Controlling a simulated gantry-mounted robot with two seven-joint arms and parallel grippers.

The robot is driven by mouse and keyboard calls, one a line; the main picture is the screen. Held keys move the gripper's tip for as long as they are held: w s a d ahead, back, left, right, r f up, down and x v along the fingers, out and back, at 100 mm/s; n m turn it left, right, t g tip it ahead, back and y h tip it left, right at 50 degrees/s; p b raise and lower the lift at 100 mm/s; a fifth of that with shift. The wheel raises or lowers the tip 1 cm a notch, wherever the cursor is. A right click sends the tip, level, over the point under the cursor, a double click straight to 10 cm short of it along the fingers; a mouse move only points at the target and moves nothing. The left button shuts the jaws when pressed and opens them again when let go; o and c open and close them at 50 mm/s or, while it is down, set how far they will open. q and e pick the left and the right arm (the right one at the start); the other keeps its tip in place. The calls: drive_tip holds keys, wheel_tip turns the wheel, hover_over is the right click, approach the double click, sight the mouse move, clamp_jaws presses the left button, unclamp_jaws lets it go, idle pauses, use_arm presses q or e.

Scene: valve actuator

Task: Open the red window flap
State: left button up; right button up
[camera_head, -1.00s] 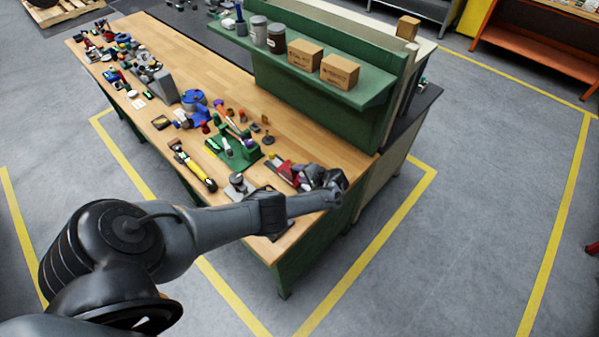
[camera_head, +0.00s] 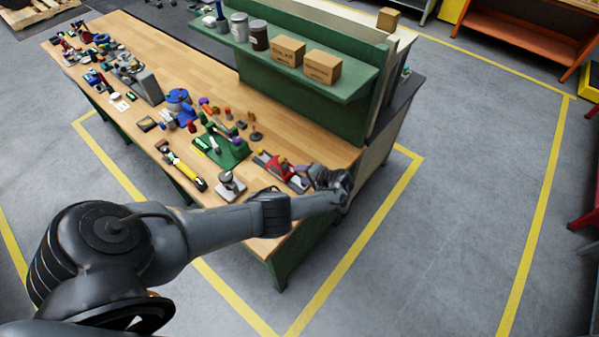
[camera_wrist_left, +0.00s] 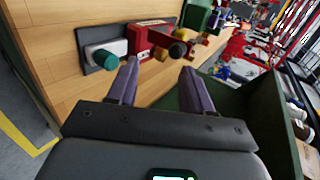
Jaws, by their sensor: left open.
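A red device (camera_head: 279,164) sits on a dark plate near the right end of the wooden bench. In the left wrist view the red device (camera_wrist_left: 152,40) has a dark round knob at its near end, beside a pale block with a teal knob (camera_wrist_left: 107,57). I cannot make out the window flap as a separate part. My left gripper (camera_head: 316,170) is beside the red device at the bench's right end, partly hidden by its own arm. In the left wrist view its two fingers (camera_wrist_left: 160,67) are apart and empty, pointing towards the red device. My right gripper is out of view.
A green base with parts (camera_head: 222,150), a grey stand (camera_head: 230,185) and a yellow-black tool (camera_head: 185,167) lie left of the red device. A green shelf (camera_head: 350,92) with boxes and jars stands behind. Floor right of the bench is clear.

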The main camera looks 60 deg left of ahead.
use_arm(q)
drive_tip(key=shift+w+d+r+p, duration=0.1)
drive_tip(key=shift+w+d+r, duration=0.15)
drive_tip(key=shift+d, duration=0.4)
drive_tip(key=shift+w+d+r+p, duration=0.15)
drive_tip(key=shift+w+d+r, duration=0.05)
drive_tip(key=shift+d, duration=0.45)
drive_tip(key=shift+w+d+r+p, duration=0.1)
drive_tip(key=shift+w+d+r, duration=0.15)
drive_tip(key=shift+d, duration=0.4)
drive_tip(key=p+v, duration=0.2)
drive_tip(key=v, duration=0.8)
drive_tip(key=shift+d+r, duration=0.2)
drive_tip(key=shift+d, duration=0.15)
drive_tip(key=shift+w, duration=0.1)
